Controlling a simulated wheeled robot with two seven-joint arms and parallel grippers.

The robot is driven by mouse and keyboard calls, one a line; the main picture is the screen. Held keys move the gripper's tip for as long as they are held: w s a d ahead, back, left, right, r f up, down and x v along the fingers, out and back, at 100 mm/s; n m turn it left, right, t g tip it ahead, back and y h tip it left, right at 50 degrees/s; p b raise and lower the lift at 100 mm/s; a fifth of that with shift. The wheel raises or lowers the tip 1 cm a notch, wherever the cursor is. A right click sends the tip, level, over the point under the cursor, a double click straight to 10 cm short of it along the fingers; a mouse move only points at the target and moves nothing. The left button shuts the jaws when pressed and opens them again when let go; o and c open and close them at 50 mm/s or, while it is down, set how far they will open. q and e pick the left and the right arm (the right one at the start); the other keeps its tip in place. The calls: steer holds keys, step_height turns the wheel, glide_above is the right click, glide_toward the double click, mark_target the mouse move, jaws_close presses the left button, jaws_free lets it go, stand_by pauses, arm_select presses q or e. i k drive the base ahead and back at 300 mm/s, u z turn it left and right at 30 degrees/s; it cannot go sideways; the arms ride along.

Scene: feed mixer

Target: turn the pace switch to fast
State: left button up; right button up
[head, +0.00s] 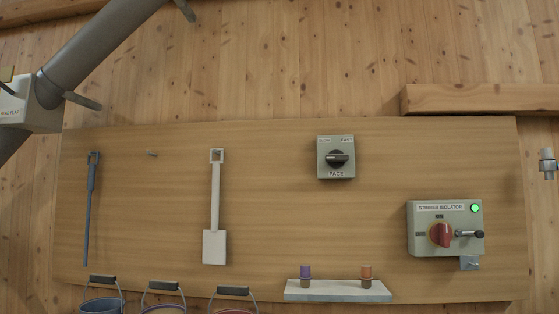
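The pace switch (336,158) is a grey box on the upper middle of the wooden board. Its labels read SLOW at upper left, FAST at upper right and PACE below. Its black knob (338,159) has its grip lying about level; which end is the pointer is too small to tell. Neither of my grippers can be made out in the head view, and nothing touches the switch.
The stirrer isolator (445,228), with red knob and lit green lamp, is lower right. A thick grey shaft (100,50) with pins crosses the upper left. A white scoop (214,230) hangs left of the switch. A shelf (338,291) holds two coloured pegs. Several buckets stand below.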

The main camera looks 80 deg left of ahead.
mark_target(337, 159)
steer(key=u, duration=1.8)
steer(key=k, duration=0.25)
steer(key=u, duration=1.2)
steer(key=i, duration=1.05)
steer(key=z, duration=0.2)
